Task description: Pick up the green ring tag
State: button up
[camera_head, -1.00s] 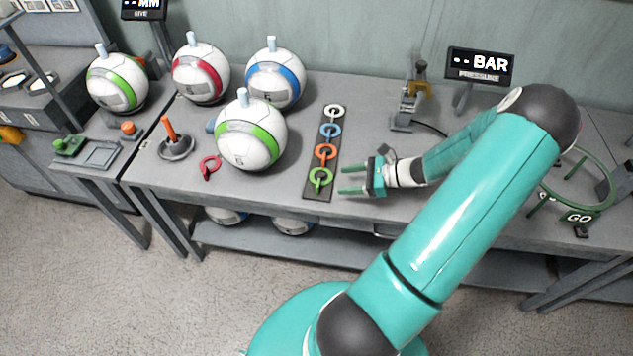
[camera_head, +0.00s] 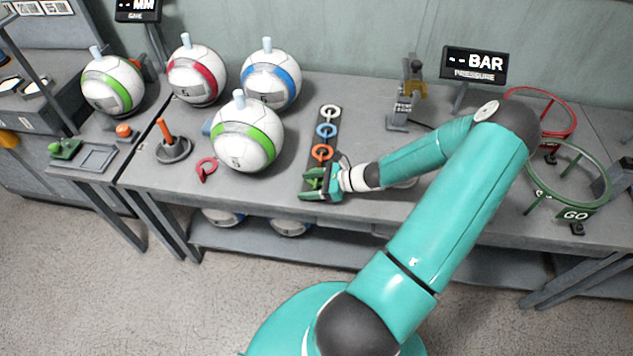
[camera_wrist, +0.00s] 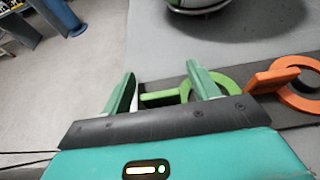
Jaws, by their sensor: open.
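The green ring tag (camera_wrist: 165,96) lies at the near end of a dark strip (camera_head: 308,195) on the bench. In the wrist view its tab lies between the two fingers of my gripper (camera_wrist: 163,92), and its ring shows partly behind the right finger. My gripper (camera_head: 314,182) is open around the tab. In the head view the gripper largely hides the green tag. The orange ring tag (camera_head: 322,153) is beside it on the strip, and it also shows at the right of the wrist view (camera_wrist: 290,85).
A blue ring tag (camera_head: 327,131) and a white one (camera_head: 330,113) lie farther along the strip. A ball with a green band (camera_head: 247,135) stands left of the strip. Red and green hoops (camera_head: 572,205) stand at right.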

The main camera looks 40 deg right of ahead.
jog(key=c, duration=1.1)
jog(key=shift+o, duration=0.2)
